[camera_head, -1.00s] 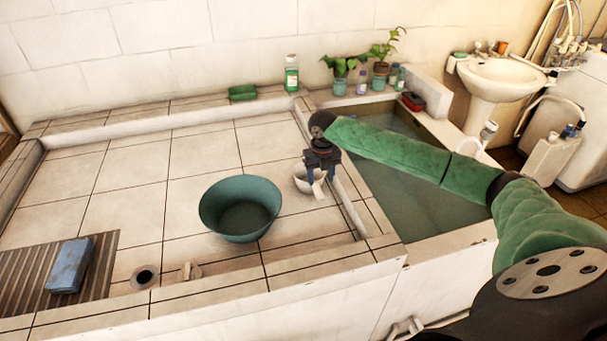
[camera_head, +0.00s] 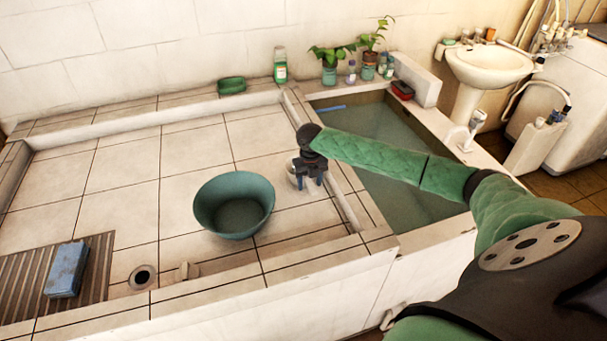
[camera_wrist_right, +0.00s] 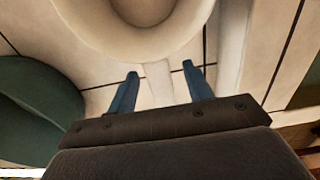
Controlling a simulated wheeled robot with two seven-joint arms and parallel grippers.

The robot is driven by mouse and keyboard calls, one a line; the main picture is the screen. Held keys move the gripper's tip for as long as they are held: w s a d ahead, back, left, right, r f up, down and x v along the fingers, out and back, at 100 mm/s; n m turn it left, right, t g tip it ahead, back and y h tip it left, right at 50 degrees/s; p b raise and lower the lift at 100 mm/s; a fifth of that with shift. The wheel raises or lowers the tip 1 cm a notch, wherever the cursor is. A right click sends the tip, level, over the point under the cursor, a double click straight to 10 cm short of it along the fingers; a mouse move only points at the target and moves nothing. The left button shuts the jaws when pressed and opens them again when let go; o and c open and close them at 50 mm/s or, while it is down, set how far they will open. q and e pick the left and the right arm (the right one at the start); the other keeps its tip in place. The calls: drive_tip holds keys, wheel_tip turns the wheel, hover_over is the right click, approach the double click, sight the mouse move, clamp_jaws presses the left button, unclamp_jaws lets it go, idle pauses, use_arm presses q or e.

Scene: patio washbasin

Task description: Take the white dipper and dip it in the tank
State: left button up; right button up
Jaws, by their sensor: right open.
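The white dipper (camera_head: 292,172) sits on the tiled slab, mostly hidden behind my right gripper (camera_head: 311,187) in the head view. In the right wrist view the dipper's round bowl (camera_wrist_right: 140,25) is at the top, and its pale handle (camera_wrist_right: 158,80) runs down between the two blue fingers of the right gripper (camera_wrist_right: 165,80). The fingers are apart, one on each side of the handle, with gaps showing. The tank (camera_head: 375,125), filled with greenish water, lies right of the slab behind a low ledge. My left gripper is not in view.
A green basin (camera_head: 234,205) stands just left of the dipper. A low tiled ledge (camera_head: 352,205) separates slab and tank. A blue block (camera_head: 66,270) lies on a slatted mat at left. Potted plants (camera_head: 328,65) and bottles line the back.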

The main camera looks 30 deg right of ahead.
drive_tip(key=shift+f, duration=0.45)
clamp_jaws()
drive_tip(key=shift+r, duration=0.1)
